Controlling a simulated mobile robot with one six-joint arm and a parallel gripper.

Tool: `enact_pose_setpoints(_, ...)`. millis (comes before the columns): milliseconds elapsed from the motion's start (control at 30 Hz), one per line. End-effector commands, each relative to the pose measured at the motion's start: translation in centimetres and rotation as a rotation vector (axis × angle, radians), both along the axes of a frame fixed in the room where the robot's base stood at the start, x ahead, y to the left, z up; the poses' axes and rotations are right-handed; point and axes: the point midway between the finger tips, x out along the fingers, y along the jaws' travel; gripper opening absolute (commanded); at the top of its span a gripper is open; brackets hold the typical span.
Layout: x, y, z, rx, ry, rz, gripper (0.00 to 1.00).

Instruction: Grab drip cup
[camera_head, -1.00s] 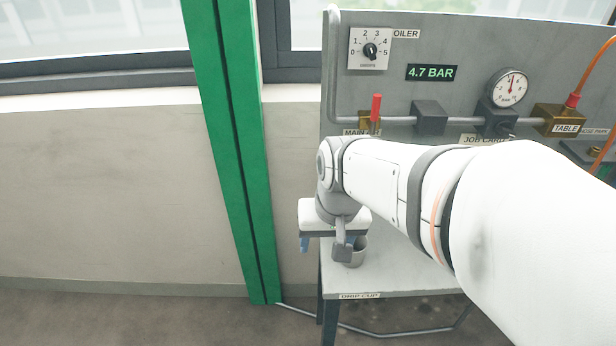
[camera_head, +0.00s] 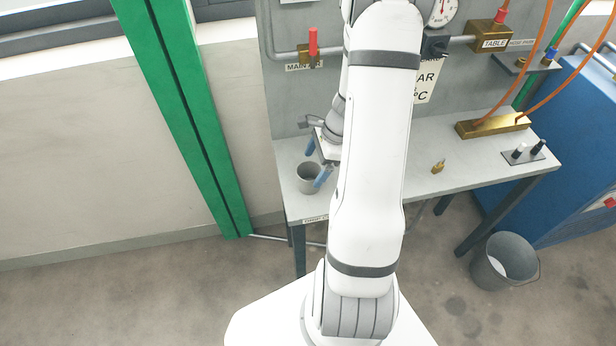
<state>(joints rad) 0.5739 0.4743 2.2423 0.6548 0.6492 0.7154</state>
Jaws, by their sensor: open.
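The drip cup (camera_head: 307,180) is a small grey metal cup standing upright at the left end of the grey bench. My gripper (camera_head: 317,162) has blue fingertips and is open at the cup. One fingertip shows just behind the cup and the other overlaps its right side. I cannot tell whether either finger touches the cup. My arm hides part of the gripper and the bench to the right of the cup.
A grey panel with a red-handled valve (camera_head: 313,44) rises behind. A green post (camera_head: 180,100) stands left; a bucket (camera_head: 505,262) stands on the floor.

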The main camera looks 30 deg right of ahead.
Motion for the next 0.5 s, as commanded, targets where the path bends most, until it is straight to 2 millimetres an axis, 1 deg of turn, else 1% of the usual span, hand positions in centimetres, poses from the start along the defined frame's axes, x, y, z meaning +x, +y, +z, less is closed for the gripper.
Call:
enact_pose_setpoints(33, 0.0, 0.3, -0.6, 0.002, 0.003, 0.002, 0.89)
enact_pose_setpoints(167, 0.0, 1.0, -1.9, 0.002, 0.004, 0.004, 0.89)
enact_pose_setpoints(400, 0.2, 2.3, -5.2, 0.001, 0.003, 0.007, 0.89)
enact_pose_setpoints(500, 0.3, 2.5, -5.7, -0.001, 0.001, 0.007, 0.89)
